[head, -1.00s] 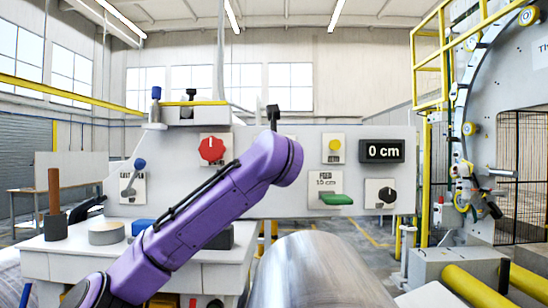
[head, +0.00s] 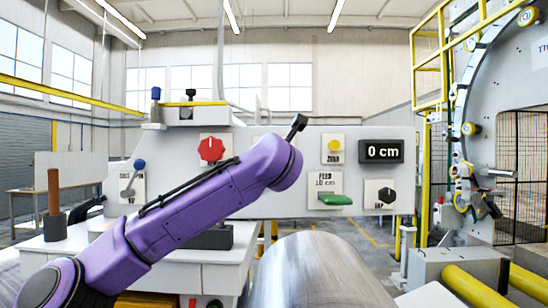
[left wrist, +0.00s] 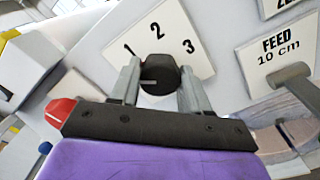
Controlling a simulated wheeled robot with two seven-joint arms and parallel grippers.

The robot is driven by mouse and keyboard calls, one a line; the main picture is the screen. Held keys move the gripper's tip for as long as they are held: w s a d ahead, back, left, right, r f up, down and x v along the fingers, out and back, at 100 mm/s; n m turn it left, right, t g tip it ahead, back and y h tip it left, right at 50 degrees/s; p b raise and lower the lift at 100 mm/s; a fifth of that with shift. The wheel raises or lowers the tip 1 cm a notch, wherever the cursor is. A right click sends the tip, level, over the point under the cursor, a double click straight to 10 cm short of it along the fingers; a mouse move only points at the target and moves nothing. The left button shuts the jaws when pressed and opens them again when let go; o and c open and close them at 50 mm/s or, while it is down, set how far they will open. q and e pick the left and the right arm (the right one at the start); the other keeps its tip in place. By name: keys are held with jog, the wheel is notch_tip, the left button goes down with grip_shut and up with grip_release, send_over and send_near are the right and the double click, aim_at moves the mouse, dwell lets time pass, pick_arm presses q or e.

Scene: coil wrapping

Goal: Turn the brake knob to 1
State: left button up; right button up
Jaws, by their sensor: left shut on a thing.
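The brake knob (left wrist: 161,72) is black and sits on a white plate (left wrist: 175,25) marked 1, 2 and 3 in the left wrist view. My left gripper (left wrist: 160,80) has one finger on each side of the knob and is shut on it. A pale line on the knob's face lies toward its left side; I cannot tell exactly which number it marks. In the head view my purple left arm (head: 200,205) covers the knob and the gripper's fingers. My right gripper is not in view.
A metal roll (head: 318,275) lies in front.

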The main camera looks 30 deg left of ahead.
pick_arm(q)
jog(key=shift+m+p, duration=0.45)
jog(key=shift+m, duration=1.85)
jog(key=o, duration=0.8)
jog(key=shift+c, duration=0.2)
jog(key=o, duration=0.3)
jog(key=b+v, duration=0.5)
jog(key=v, duration=0.5)
jog(key=shift+s, duration=0.2)
